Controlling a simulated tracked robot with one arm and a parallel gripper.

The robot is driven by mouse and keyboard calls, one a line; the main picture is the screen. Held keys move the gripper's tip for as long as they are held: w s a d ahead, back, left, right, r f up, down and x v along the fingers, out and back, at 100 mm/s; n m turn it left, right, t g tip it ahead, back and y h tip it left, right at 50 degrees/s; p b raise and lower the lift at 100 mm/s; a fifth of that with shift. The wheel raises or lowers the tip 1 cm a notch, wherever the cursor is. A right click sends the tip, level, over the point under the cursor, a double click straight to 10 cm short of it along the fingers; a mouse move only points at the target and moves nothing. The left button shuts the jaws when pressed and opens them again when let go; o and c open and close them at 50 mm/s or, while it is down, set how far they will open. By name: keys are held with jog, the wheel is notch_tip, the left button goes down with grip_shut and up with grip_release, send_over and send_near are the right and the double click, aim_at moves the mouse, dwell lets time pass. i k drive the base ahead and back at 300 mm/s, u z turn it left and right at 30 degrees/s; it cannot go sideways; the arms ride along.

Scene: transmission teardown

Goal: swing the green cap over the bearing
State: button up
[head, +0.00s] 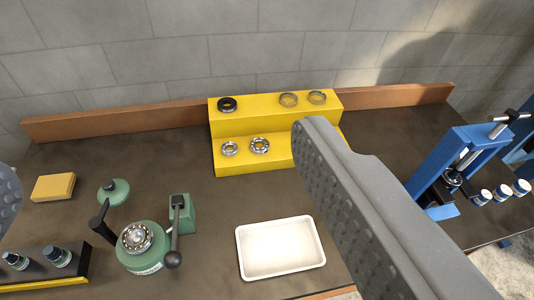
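The bearing (136,236) is a silver ring with balls. It sits in the top of a round green housing (140,262) at the lower left of the head view. The green cap (114,192) is a round disc with a dark knob, off to the far side of the housing and not over the bearing. A dark upright piece (98,217) stands between cap and housing; I cannot tell how they join. My gripper (160,160) is open and empty, one grey finger large at the right, the other just showing at the left edge.
A yellow stepped stand (225,128) holds several rings. A yellow block (53,187), a dark rack (40,274) and a blue press (444,165) stand around.

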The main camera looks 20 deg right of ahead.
aim_at(112, 192)
jog(key=u, duration=0.6)
jog(key=k, duration=0.65)
jog(key=u, duration=0.15)
jog(key=i, duration=1.2)
jog(key=u, duration=0.35)
